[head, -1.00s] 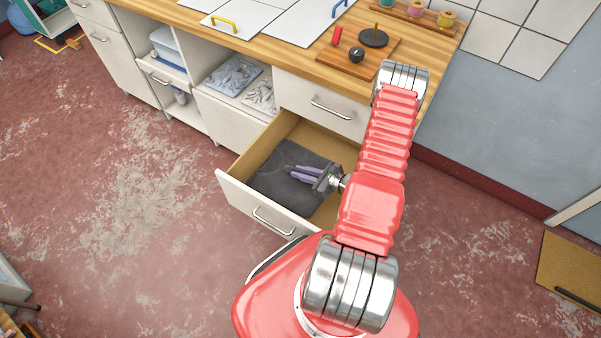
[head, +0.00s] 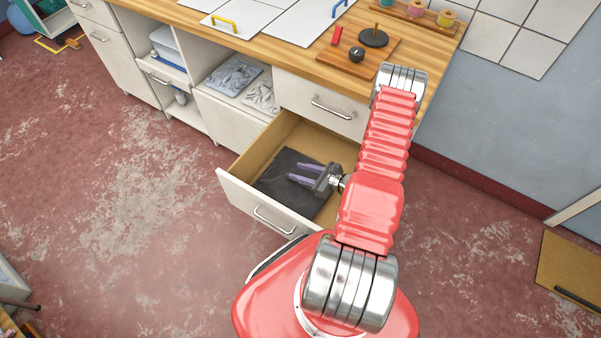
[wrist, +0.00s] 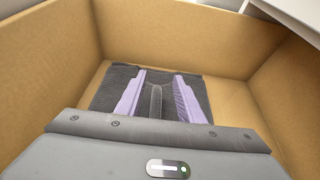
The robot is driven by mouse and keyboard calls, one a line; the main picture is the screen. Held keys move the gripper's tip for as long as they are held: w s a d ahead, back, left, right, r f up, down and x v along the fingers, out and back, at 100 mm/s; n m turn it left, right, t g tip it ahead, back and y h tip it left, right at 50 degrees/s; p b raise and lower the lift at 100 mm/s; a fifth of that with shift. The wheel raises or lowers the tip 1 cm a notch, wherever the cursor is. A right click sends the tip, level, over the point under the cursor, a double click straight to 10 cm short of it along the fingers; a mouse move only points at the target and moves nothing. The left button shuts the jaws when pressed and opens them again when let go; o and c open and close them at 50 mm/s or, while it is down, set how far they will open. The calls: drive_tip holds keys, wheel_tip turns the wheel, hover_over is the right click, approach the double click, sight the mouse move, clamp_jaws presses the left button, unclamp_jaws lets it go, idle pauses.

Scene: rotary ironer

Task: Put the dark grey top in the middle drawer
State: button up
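The dark grey top (head: 272,184) lies on the floor of the open drawer (head: 238,200), below a shut drawer. In the wrist view the top (wrist: 106,88) is spread under my fingers, with a ridge of cloth between them. The drawer's tan walls (wrist: 60,45) surround it. My gripper (head: 293,172) is inside the drawer, low over the top. In the wrist view my gripper (wrist: 161,76) has its two purple fingers well apart. Whether the fingers touch the cloth is unclear. My gripper body hides the near part of the top.
The shut upper drawer (head: 320,108) sits directly above the open one. The wooden counter (head: 280,55) carries a board (head: 350,65) with small items. The red floor left of the drawer is clear.

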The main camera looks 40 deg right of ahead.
drive_tip(key=shift+s+a+f, duration=0.15)
drive_tip(key=shift+s+f, duration=0.05)
drive_tip(key=shift+s, duration=0.05)
drive_tip(key=shift+s+r, duration=0.1)
drive_tip(key=shift+r, duration=0.45)
drive_tip(key=v, duration=1.1)
drive_tip(key=shift+s+r, duration=0.2)
drive_tip(key=shift+s, duration=0.05)
drive_tip(key=w+a+r+n+g+y, duration=0.1)
drive_tip(key=w+a+r+n+g, duration=0.15)
drive_tip(key=a+r+n, duration=0.4)
drive_tip(key=w+a+r+n+g+y, duration=0.2)
drive_tip(key=a+r+n+g, duration=0.15)
drive_tip(key=r, duration=0.55)
drive_tip(key=w+a+r+n+g+y, duration=0.1)
drive_tip(key=w+a+r+n+g, duration=0.2)
drive_tip(key=r+n, duration=0.4)
drive_tip(key=s+a+r+n+h, duration=0.2)
drive_tip(key=s+a+r+n, duration=0.1)
drive_tip(key=r, duration=0.5)
drive_tip(key=s+a+r+n+t+h, duration=0.1)
drive_tip(key=s+a+r+n+h, duration=0.2)
drive_tip(key=a+r+n, duration=0.3)
drive_tip(key=s+a+r+n+h, duration=0.3)
drive_tip(key=s+a+r+n, duration=0.2)
drive_tip(key=r, duration=0.5)
drive_tip(key=shift+r+n+t, duration=0.25)
drive_tip(key=shift+n+t, duration=0.15)
drive_tip(key=shift+n, duration=0.1)
